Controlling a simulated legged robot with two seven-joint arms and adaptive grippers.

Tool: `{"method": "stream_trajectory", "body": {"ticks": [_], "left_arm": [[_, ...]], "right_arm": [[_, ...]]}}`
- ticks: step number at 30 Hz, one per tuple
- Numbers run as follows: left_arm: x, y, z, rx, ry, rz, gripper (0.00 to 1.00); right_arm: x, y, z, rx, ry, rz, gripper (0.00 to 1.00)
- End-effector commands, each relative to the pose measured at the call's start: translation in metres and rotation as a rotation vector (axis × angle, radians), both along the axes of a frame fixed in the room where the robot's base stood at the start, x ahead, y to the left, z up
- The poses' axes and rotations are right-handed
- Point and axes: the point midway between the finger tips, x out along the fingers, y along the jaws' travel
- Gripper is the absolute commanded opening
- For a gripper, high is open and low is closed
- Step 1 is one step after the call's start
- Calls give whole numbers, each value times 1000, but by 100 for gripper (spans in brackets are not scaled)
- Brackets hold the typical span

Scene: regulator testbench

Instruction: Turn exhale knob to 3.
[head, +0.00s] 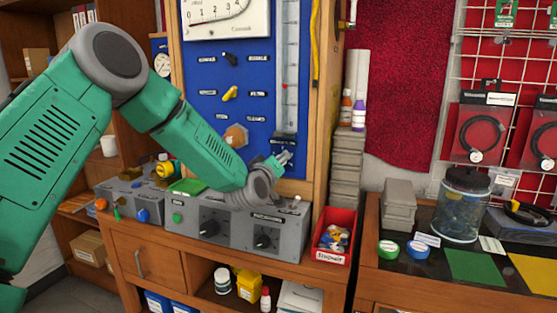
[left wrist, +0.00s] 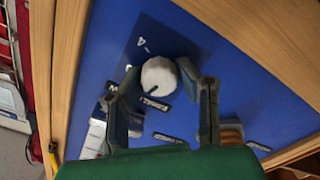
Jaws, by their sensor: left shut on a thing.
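A blue panel (head: 205,105) stands upright above the bench. My left gripper (head: 283,158) reaches its lower right part, below the tall white scale. In the left wrist view my left gripper (left wrist: 160,79) has its two fingers on opposite sides of a round white knob (left wrist: 158,72) and is shut on it. A dark pointer line shows on the knob. A mark like a 4 is printed on a dark plate beside it. A label by the knob is partly hidden, and I cannot read it. In the head view I cannot make out this knob. My right gripper is not in view.
Above the gripper the panel carries a black knob (head: 228,58), a yellow knob (head: 230,93) and an orange hexagonal part (head: 235,136). Grey control boxes (head: 215,243) stand on the bench under my arm. A red bin (head: 331,259) and stacked grey trays (head: 346,175) are to the right.

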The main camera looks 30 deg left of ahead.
Motion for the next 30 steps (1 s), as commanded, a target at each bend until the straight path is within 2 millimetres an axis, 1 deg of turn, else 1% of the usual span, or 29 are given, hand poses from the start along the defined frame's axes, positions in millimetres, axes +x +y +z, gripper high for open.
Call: {"method": "stream_trajectory", "body": {"ticks": [1,18,24,30], "left_arm": [[-2,-4,-9,43,34,-10,0],[-2,-2,-10,539,153,-10,0],[-2,-1,-11,658,182,-10,0],[-2,0,-11,732,200,-9,0]], "right_arm": [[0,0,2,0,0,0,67],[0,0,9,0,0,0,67],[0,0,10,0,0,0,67],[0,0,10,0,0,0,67]]}}
